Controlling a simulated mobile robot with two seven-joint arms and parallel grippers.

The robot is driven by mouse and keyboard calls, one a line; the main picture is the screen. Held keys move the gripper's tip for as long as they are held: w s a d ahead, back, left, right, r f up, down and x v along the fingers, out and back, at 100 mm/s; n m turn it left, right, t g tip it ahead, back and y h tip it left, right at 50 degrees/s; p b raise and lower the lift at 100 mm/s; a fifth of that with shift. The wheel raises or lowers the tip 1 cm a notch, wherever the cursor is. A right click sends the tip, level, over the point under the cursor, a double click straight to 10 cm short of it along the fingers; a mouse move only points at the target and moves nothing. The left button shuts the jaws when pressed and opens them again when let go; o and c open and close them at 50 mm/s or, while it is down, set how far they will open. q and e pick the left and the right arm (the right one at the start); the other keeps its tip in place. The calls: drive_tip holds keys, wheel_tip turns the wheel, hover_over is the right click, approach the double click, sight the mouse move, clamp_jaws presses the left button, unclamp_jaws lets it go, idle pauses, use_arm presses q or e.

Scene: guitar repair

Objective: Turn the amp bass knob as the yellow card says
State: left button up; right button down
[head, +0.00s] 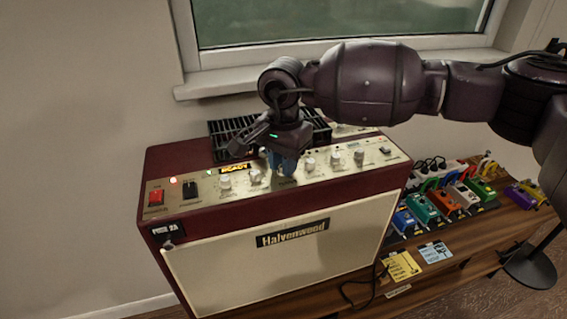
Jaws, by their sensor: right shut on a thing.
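The amp (250,250) is a dark red cabinet with a cream front marked "Halvenwood". Its gold control panel (215,200) carries a row of pale knobs, among them one left of my gripper (225,181) and one right of it (310,165). My right gripper (286,172) reaches down from above, shut on a knob near the panel's middle. The fingers hide that knob, so its pointer and label cannot be read. The yellow card (402,266) lies on the wooden surface right of the amp; its writing is too small to read. My left gripper is not in view.
A blue card (434,252) lies beside the yellow one. Several coloured pedals (441,203) stand on the wooden bench right of the amp. A red switch (156,197) and a black switch (190,190) sit at the panel's left. A cable (358,283) hangs near the cards.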

drive_tip(key=shift+n, duration=0.8)
drive_tip(key=shift+r+b, duration=0.1)
drive_tip(key=shift+b, duration=0.2)
drive_tip(key=c, duration=1)
unclamp_jaws()
wheel_tip(320, 180, up, 11)
drive_tip(key=shift+p, duration=0.4)
